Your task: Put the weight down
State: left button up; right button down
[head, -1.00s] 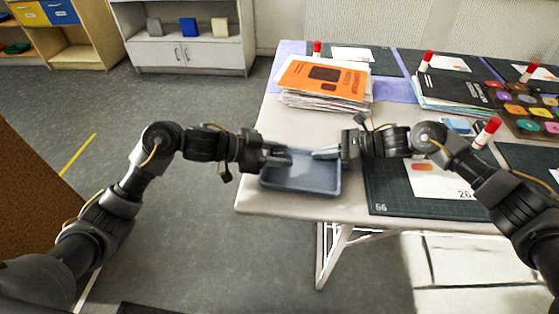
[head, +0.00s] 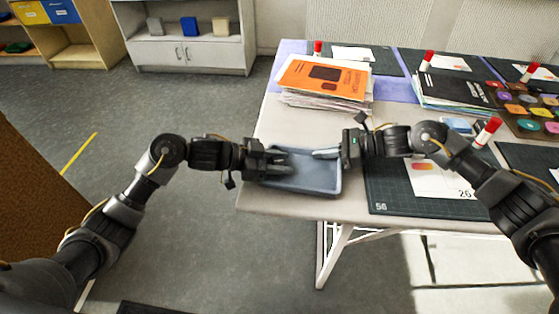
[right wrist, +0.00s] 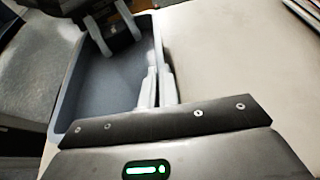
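No weight can be made out in these views. A shallow blue-grey tray (head: 300,190) lies at the table's left front corner and looks empty where its floor shows. My left gripper (head: 280,162) is over the tray's left part, its fingers apart with nothing visible between them; it also shows in the right wrist view (right wrist: 118,38). My right gripper (head: 322,154) is at the tray's back right. In the right wrist view its two pale fingers (right wrist: 158,88) lie close together along the tray's wall. I cannot tell whether the wall is pinched between them.
The table (head: 255,205) ends just left of and in front of the tray. An orange-topped paper stack (head: 322,80) stands behind it. A dark cutting mat (head: 390,195) with a card lies to the right. A red-capped glue stick (head: 488,132) stands beyond my right forearm.

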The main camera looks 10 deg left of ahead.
pick_arm(q)
jog(key=o, duration=0.4)
jog(key=shift+s+a+f, duration=0.15)
jog(key=shift+f, duration=0.35)
pick_arm(e)
jog(key=shift+s+r, duration=0.1)
jog(key=shift+s, duration=0.05)
pick_arm(q)
jog(key=shift+r, duration=0.3)
pick_arm(e)
jog(key=shift+f, duration=0.2)
pick_arm(q)
jog(key=v, duration=0.8)
jog(key=r+v, duration=0.1)
jog(key=v, duration=0.3)
pick_arm(e)
jog(key=c, duration=2.1)
grip_release()
jog(key=o, duration=0.5)
jog(key=shift+w, duration=0.2)
pick_arm(q)
jog(key=shift+w, duration=0.2)
pick_arm(e)
jog(key=shift+d+r, duration=0.1)
